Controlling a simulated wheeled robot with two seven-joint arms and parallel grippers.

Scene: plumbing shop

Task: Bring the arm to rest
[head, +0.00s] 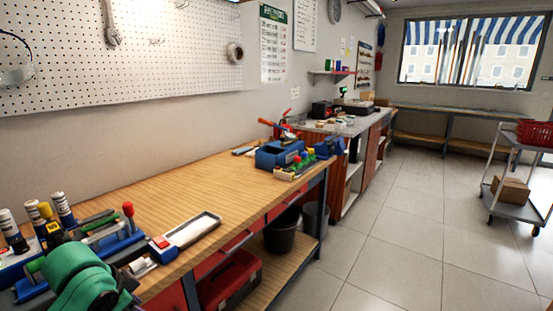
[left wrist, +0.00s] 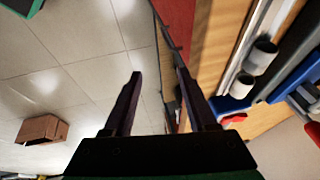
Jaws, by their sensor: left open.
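My left gripper (left wrist: 160,78) shows in the left wrist view with its two dark fingers apart and nothing between them. Behind the fingers are the tiled floor and the bench's front edge. In the head view, part of my green left arm (head: 85,278) is at the bottom left, in front of the bench's near end. The gripper's fingers cannot be made out in that view. My right gripper is not in view.
The wooden workbench (head: 180,185) runs along the wall. Near my arm are a metal tray (head: 190,232), several bottles and a blue fixture (head: 118,245). The floor (head: 410,230) right of the bench is clear up to a cart (head: 515,205).

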